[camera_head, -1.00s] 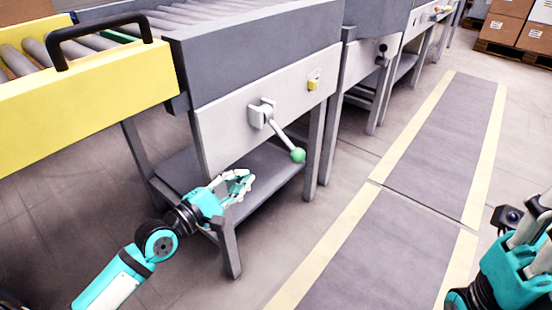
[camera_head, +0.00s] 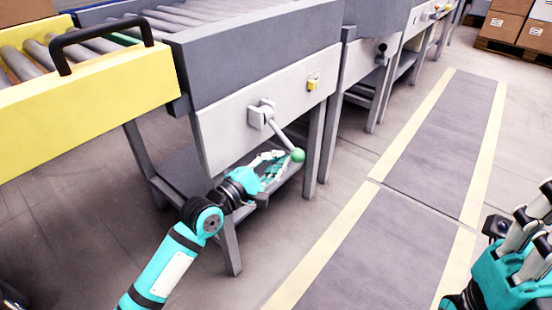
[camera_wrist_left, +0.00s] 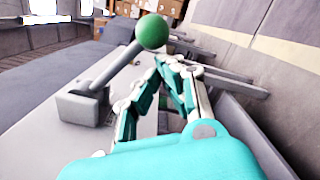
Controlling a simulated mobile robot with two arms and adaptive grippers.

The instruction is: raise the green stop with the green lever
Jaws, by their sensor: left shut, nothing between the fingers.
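The green lever is a pale rod with a green ball knob (camera_head: 298,155), hanging down and to the right from a bracket (camera_head: 262,113) on the white side panel. My left gripper (camera_head: 285,160) is shut and empty, with its fingertips just left of and slightly below the knob. In the left wrist view the knob (camera_wrist_left: 152,31) shows just beyond the closed fingertips (camera_wrist_left: 163,62); I cannot tell whether they touch. A green piece (camera_head: 124,38) lies among the rollers behind the black handle; I cannot tell whether it is the green stop. My right gripper (camera_head: 525,230) is partly cut off at the right edge.
A yellow side plate (camera_head: 90,100) with a black handle stands at the left. A yellow switch (camera_head: 312,85) sits on the panel right of the lever. The conveyor's legs and lower shelf (camera_head: 190,170) are close to my left arm. The floor mat (camera_head: 360,250) is clear.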

